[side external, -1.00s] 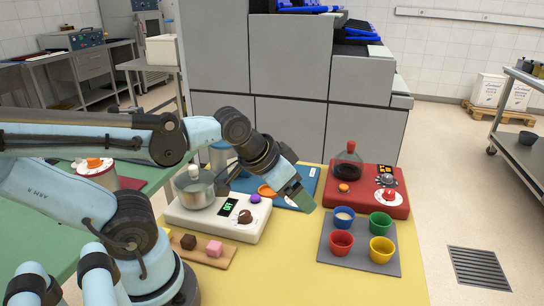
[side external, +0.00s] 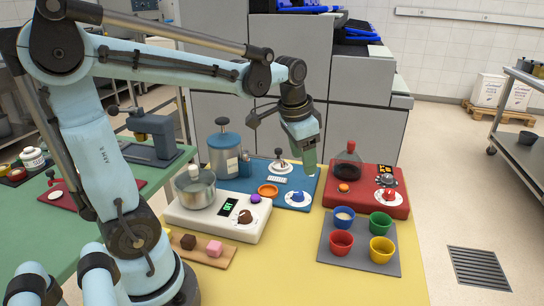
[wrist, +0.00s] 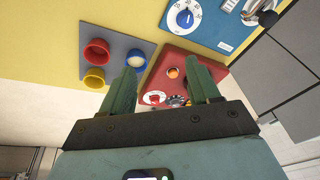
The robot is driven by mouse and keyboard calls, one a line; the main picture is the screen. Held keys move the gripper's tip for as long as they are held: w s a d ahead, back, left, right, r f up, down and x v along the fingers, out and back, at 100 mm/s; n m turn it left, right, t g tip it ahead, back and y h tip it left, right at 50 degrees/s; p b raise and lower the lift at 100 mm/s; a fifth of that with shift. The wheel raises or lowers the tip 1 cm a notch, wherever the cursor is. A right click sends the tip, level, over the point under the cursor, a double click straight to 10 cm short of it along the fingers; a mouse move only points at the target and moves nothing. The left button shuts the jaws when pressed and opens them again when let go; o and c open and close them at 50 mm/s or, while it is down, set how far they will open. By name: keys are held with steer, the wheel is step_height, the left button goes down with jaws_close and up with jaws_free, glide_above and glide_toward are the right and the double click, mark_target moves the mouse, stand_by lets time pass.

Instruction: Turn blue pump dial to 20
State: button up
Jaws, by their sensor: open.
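The blue pump dial (side external: 298,197) is a blue knob on a round white scale, at the right front of the blue pump base (side external: 318,184). In the wrist view the dial (wrist: 185,18) is at the top, with a light pointer mark; I cannot read its setting surely. My gripper (side external: 309,170) points down above and slightly to the right of the dial in the side view, apart from it. In the wrist view the open jaws (wrist: 163,78) are empty, with the red unit between and beyond them.
A red unit (side external: 365,202) with a glass flask and a red knob stands right of the blue base. A grey mat (side external: 331,258) with coloured cups is in front. A white hotplate (side external: 185,217) with a steel pot is at left. Grey oven fronts (side external: 290,128) rise behind.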

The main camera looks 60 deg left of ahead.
mark_target(298, 192)
steer(key=w+a+f+m+g, duration=0.1)
steer(key=w+a+f+g, duration=0.25)
steer(key=a, duration=0.35)
steer(key=shift+m+t+h, duration=0.3)
steer(key=shift+t, duration=0.05)
steer(key=f, duration=1.1)
steer(key=shift+w+d+f, duration=0.15)
steer(key=shift+w+d, duration=0.1)
steer(key=shift+c, duration=0.2)
steer(key=c, duration=1)
